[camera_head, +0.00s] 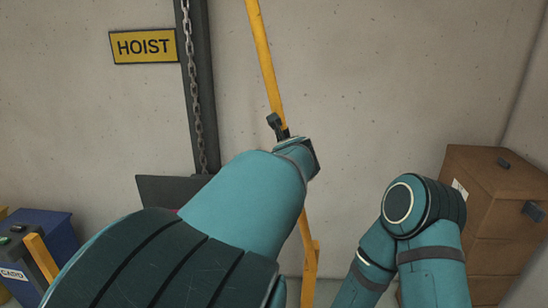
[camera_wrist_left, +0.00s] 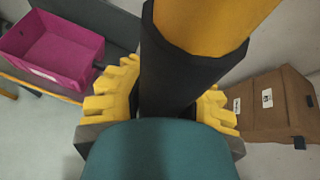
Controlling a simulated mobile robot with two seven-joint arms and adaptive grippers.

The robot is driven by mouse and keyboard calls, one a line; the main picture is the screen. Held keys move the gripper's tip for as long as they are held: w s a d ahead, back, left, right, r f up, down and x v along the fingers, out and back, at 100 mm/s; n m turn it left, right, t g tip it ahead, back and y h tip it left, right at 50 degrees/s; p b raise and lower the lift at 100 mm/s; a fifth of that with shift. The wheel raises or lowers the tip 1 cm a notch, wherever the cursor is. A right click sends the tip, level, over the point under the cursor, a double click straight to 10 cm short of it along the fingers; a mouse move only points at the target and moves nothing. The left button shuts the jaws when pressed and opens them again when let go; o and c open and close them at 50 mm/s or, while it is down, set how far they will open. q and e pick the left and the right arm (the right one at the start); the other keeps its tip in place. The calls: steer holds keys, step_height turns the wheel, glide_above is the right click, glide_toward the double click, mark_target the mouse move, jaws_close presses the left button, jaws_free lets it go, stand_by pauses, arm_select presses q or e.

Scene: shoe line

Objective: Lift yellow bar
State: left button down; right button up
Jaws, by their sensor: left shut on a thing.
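The yellow bar (camera_head: 263,50) runs up, tilted a little, in front of the wall in the head view, and its top leaves the picture. My left gripper (camera_head: 277,128) is at the bar, partly hidden by its own wrist. In the left wrist view the bar (camera_wrist_left: 210,22) has a black sleeve (camera_wrist_left: 185,75), and the yellow ribbed fingers of my left gripper (camera_wrist_left: 163,98) are shut around this sleeve. More yellow bar shows below my wrist in the head view. My right arm is at the right; its gripper is out of view.
A yellow HOIST sign (camera_head: 144,46) and a hanging chain (camera_head: 194,85) on a dark post are left of the bar. Brown boxes (camera_head: 490,190) stand at the right. A blue bin (camera_head: 45,232) is at lower left. A magenta bin (camera_wrist_left: 50,50) shows in the wrist view.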

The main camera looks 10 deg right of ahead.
arm_select(q)
steer(key=shift+s+d+f, duration=0.15)
steer(key=shift+d+f, duration=0.1)
steer(key=c, duration=1.4)
jaws_free()
steer(key=shift+c, duration=0.2)
steer(key=o, duration=0.8)
steer(key=shift+s+a+r, duration=0.15)
steer(key=shift+s+r, duration=0.1)
steer(key=shift+s, duration=0.05)
steer(key=v, duration=1.1)
steer(key=shift+s+r, duration=0.25)
steer(key=shift+f, duration=0.1)
